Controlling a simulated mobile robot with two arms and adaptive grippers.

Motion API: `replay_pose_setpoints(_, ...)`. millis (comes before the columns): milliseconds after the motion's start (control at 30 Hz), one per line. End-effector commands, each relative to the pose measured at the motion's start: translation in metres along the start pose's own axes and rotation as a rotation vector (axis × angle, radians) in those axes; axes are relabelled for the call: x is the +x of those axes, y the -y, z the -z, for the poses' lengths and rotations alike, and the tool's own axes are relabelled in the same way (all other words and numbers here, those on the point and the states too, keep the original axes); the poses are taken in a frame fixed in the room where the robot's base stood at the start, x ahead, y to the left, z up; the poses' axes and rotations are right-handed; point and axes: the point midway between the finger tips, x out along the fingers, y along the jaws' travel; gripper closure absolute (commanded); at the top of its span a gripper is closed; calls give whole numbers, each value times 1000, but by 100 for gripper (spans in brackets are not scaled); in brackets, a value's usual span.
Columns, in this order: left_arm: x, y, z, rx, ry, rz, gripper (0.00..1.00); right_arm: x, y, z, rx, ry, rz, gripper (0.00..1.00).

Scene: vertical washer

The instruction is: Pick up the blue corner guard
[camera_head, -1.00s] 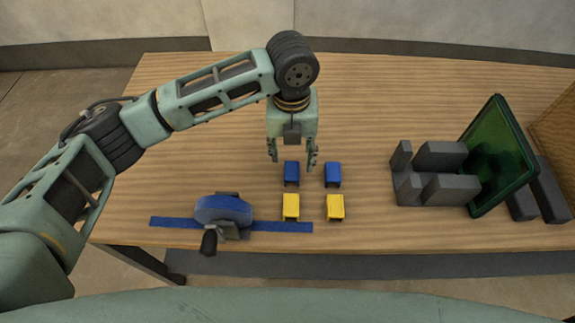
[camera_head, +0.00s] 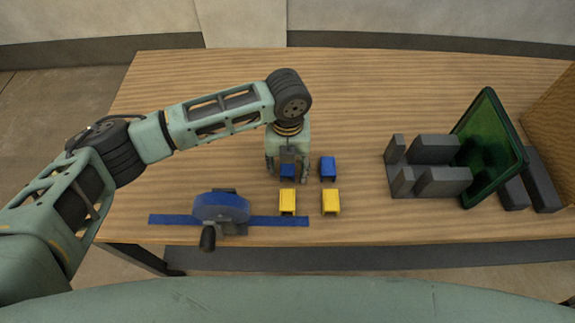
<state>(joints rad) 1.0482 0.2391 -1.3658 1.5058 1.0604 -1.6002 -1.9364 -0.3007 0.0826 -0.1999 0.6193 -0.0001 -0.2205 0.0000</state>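Two small blue corner guards sit on the wooden table. The left blue corner guard (camera_head: 287,173) is partly hidden under my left gripper. The right blue corner guard (camera_head: 328,169) stands apart and in full view. My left gripper (camera_head: 287,175) points down over the left blue guard. Its fingers are spread, one to each side of that guard, with a gap showing, so it is open. Whether a finger touches the guard cannot be told. My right gripper is not in view.
Two yellow corner guards (camera_head: 287,201) (camera_head: 331,201) stand just in front of the blue ones. A blue tool with a long strip (camera_head: 220,208) lies at the front left. Grey blocks (camera_head: 432,181) and a green framed panel (camera_head: 490,150) stand at right. The table's back is clear.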

Motion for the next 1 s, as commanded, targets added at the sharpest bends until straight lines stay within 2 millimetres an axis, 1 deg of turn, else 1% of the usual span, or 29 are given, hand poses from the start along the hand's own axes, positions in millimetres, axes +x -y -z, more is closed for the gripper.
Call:
replay_pose_setpoints(33,0,0,0,0,0,0,58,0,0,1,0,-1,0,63)
replay_pose_setpoints(367,0,0,0,0,0,0,87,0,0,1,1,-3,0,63)
replay_pose_setpoints(633,-2,0,0,-1,1,0,87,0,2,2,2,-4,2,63)
replay_pose_setpoints(767,-8,0,-1,-1,2,2,87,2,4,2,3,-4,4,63)
replay_pose_setpoints(867,-19,0,-1,1,3,2,87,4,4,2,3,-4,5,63)
replay_pose_setpoints(1000,-44,0,-2,0,4,3,87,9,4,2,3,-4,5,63)
